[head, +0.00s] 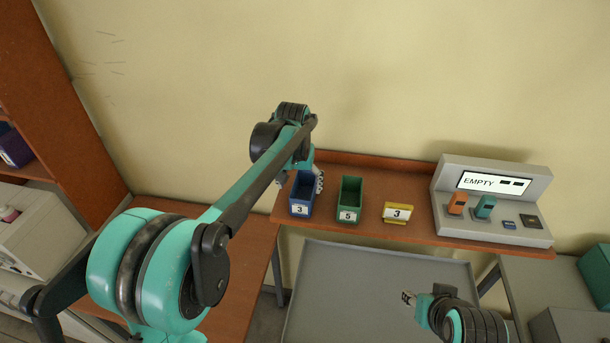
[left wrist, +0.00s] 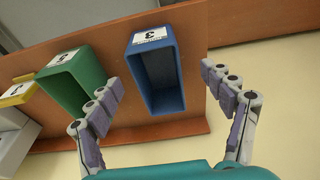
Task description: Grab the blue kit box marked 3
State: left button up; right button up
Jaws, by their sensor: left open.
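The blue kit box (head: 301,196), marked 3 on its white front label, stands on the brown shelf at the left of the row. In the left wrist view the blue box (left wrist: 157,70) is open-topped and looks empty. My left gripper (head: 302,182) is over it in the head view, hiding part of its rim. In the left wrist view my left gripper (left wrist: 163,88) is open, its two fingers on either side of the box, apart from its walls. My right gripper (head: 408,297) is low at the right, over the grey surface; its fingers are too small to read.
A green box marked 5 (head: 350,200) stands close beside the blue one, near a left finger. A yellow holder marked 3 (head: 397,213) and a grey device reading EMPTY (head: 493,200) are farther right on the shelf (head: 420,173). The wall is close behind.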

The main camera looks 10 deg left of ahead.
aim_at(305, 198)
pick_arm(q)
jog(key=shift+g, duration=0.4)
jog(key=w+f+p, duration=0.1)
jog(key=f, duration=0.1)
jog(key=w+f+p, duration=0.1)
jog(key=w+f, duration=0.1)
jog(key=f, duration=0.1)
jog(key=w+f+p, duration=0.1)
jog(key=f, duration=0.2)
jog(key=shift+w+d, duration=0.25)
pick_arm(e)
notch_tip(305, 198, up, 4)
jog(key=shift+r, duration=0.25)
pick_arm(q)
jog(key=shift+r, duration=0.1)
jog(key=shift+c, duration=0.4)
pick_arm(e)
jog(key=shift+s, duration=0.1)
pick_arm(q)
jog(key=c, duration=1.2)
